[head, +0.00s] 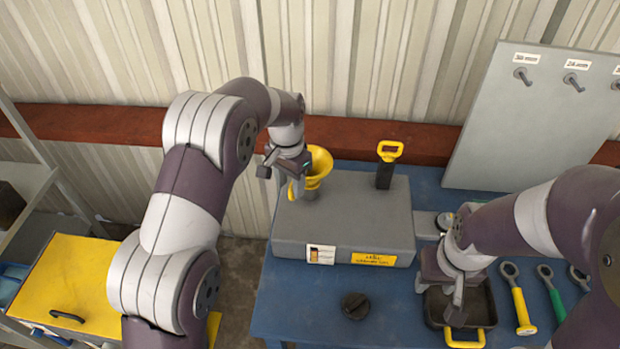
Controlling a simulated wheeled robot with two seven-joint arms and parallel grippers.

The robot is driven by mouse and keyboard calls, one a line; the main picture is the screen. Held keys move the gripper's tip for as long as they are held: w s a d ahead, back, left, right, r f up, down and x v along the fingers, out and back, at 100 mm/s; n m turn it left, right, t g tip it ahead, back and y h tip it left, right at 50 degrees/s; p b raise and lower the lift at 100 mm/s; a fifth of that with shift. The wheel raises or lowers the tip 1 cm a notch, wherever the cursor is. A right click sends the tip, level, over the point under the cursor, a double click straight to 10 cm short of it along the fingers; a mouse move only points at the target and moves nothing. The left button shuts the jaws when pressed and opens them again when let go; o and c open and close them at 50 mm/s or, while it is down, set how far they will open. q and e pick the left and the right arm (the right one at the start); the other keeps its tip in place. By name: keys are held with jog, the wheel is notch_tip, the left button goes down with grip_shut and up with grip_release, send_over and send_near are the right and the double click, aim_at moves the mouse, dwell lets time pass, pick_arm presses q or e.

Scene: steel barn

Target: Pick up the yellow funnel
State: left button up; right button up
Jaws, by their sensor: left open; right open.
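The yellow funnel (319,165) stands upright at the left end of a grey box (350,205) on the blue table. Its wide mouth faces up and its lower part is partly hidden by my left gripper. My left gripper (281,184) is open at the funnel's left side, with its fingers close to the funnel; I cannot tell whether they touch it. My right gripper (440,300) is open and empty, above a dark tray with a yellow handle at the right of the table.
A yellow-handled black tool (387,165) stands in the grey box. A dark round cap (355,306) lies in front. The dark tray (485,300) and several wrenches (520,305) are at right. A grey pegboard (530,120) leans behind. A yellow-topped cabinet (75,285) stands at left.

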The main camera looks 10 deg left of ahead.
aim_at(290, 195)
pick_arm(q)
notch_tip(290, 195, down, 4)
jog(key=p, duration=0.2)
jog(key=shift+a+f+p, duration=0.1)
jog(key=shift+a+p, duration=0.05)
jog(key=shift+p, duration=0.25)
jog(key=shift+f, duration=0.35)
jog(key=shift+d, duration=0.2)
jog(key=shift+a, duration=0.1)
grip_shut()
